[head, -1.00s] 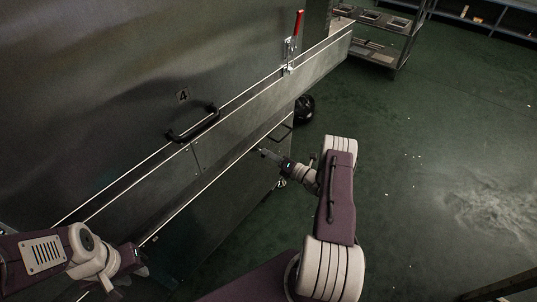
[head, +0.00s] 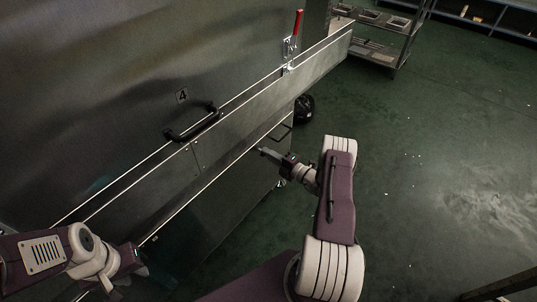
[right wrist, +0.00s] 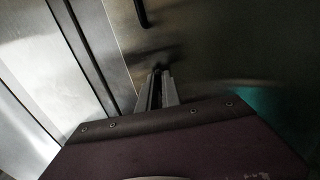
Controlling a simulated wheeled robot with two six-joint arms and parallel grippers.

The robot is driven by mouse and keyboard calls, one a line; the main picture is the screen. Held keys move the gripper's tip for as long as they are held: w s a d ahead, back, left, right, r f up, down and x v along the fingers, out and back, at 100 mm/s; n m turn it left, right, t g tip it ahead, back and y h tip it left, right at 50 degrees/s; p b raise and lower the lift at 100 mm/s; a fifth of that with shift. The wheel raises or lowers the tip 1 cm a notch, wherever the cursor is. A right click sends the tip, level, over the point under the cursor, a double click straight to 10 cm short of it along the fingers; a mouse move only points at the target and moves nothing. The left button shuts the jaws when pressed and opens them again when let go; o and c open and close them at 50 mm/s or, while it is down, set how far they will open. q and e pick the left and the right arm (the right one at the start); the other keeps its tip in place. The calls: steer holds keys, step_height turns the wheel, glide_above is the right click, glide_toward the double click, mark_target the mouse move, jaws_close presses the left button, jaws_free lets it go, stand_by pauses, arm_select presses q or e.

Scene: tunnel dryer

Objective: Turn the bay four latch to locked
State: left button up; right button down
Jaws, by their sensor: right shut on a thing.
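My right gripper (head: 264,151) reaches the lower metal panel below the long ledge. In the right wrist view its two fingers (right wrist: 158,84) are close together, with their tips at a small dark part (right wrist: 153,57) on the panel. That part seems to be the latch; the fingers mostly hide it, so its angle cannot be read. A plate marked 4 (head: 182,96) is on the upper panel.
A black bar handle (head: 193,122) is on the upper panel. A smaller handle (head: 280,131) is on the lower panel, just above the right gripper. A red-handled clamp (head: 297,25) stands farther along the ledge. A rack (head: 385,40) stands behind; green floor is open right.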

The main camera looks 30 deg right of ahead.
stand_by(0.4)
steer(key=c, duration=1.5)
jaws_free()
steer(key=shift+c, duration=0.2)
steer(key=p+v, duration=0.2)
steer(key=v, duration=0.7)
steer(key=shift+p, duration=0.3)
